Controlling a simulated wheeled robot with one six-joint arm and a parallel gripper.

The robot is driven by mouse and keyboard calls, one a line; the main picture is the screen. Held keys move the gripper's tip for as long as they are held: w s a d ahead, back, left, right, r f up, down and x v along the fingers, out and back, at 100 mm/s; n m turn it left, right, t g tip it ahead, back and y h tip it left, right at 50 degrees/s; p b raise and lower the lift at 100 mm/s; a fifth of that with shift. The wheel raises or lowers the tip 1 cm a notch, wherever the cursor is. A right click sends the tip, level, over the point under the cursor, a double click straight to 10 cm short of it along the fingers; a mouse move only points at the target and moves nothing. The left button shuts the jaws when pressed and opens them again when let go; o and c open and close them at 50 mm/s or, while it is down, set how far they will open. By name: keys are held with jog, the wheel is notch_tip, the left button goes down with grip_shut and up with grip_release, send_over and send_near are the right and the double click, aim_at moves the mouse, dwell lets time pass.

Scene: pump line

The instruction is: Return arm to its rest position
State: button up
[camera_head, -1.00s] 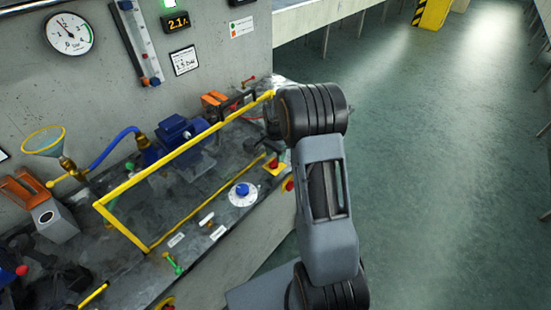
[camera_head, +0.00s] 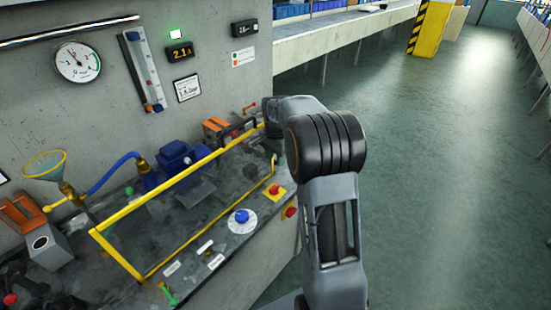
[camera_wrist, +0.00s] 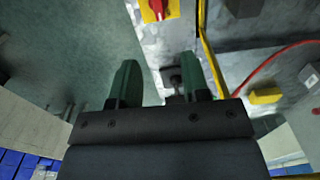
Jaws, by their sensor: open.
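My gripper (camera_wrist: 160,85) shows in the wrist view with its two dark green fingers apart and nothing between them. Beyond the fingers lie the bench edge and, near the top, a red switch on a yellow plate (camera_wrist: 157,10). In the head view my arm rises at the centre right and bends over toward the far right end of the bench (camera_head: 225,262).
The bench carries a blue pump (camera_head: 176,158), a funnel (camera_head: 45,165), a white dial with a blue knob (camera_head: 242,220) and a red switch on a yellow plate. A gauge (camera_head: 77,62) hangs on the wall behind. Open green floor (camera_head: 440,190) lies to the right.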

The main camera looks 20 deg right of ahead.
dwell(0.3)
jog(key=s+a+r+n+t, duration=0.1)
jog(key=s+a+n, duration=0.4)
jog(key=s, duration=0.6)
jog(key=s+a+r+n+t, duration=0.2)
jog(key=s+a+n, duration=0.4)
jog(key=s, duration=0.5)
jog(key=shift+s+r+n+t, duration=0.3)
jog(key=shift+r+n, duration=0.55)
jog(key=shift+n, duration=0.25)
jog(key=shift+a, duration=0.1)
